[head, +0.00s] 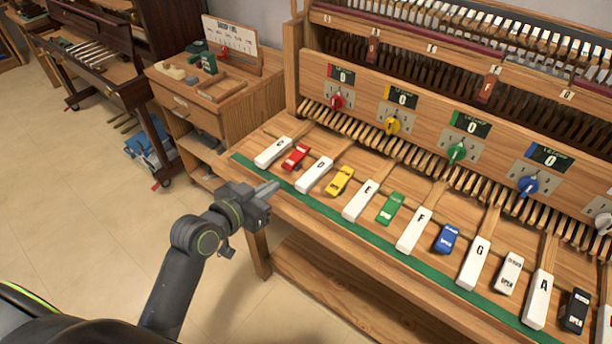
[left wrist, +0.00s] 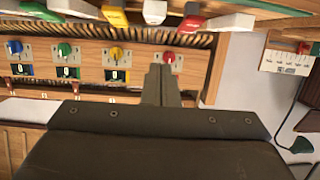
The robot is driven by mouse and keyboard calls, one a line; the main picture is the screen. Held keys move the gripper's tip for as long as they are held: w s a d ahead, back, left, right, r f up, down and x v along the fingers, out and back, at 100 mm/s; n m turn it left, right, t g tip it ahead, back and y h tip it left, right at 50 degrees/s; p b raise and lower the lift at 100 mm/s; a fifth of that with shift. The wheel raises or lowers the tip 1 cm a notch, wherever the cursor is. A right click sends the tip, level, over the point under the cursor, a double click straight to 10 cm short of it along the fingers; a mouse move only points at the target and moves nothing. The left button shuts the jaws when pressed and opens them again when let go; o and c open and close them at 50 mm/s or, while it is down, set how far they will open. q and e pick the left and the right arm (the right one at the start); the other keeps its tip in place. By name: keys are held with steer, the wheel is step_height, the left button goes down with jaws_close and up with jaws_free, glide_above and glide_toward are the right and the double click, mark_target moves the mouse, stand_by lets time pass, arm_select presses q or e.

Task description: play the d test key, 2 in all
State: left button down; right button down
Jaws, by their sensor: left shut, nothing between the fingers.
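The white D key (head: 315,175) lies on the wooden keyboard bench between a red block (head: 296,156) and a yellow block (head: 340,181). My left gripper (head: 270,188) points at the bench's near edge, to the left of the D key and apart from it. Its fingers are shut and empty. In the left wrist view, the shut fingers (left wrist: 160,84) stand below the row of keys, which is seen upside down. The D key (left wrist: 155,12) is at the top there, between yellow and red. My right gripper is not in view.
White keys C (head: 272,151), E (head: 361,201) and others share the bench with coloured blocks. A green strip (head: 375,237) runs along the front edge. Counters above, such as the red one (head: 342,77), read 0.

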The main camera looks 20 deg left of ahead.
arm_select(q)
steer(key=shift+d+r+m+h, duration=0.15)
steer(key=shift+d+r, duration=0.05)
steer(key=shift+r, duration=0.25)
steer(key=shift+d+r+m+h, duration=0.15)
steer(key=shift+d+r, duration=0.05)
steer(key=shift+r, duration=0.2)
steer(key=p, duration=0.1)
glide_above(300, 185)
step_height(300, 185, down, 2)
step_height(300, 185, down, 4)
steer(key=shift+r, duration=0.2)
steer(key=shift+f, duration=0.5)
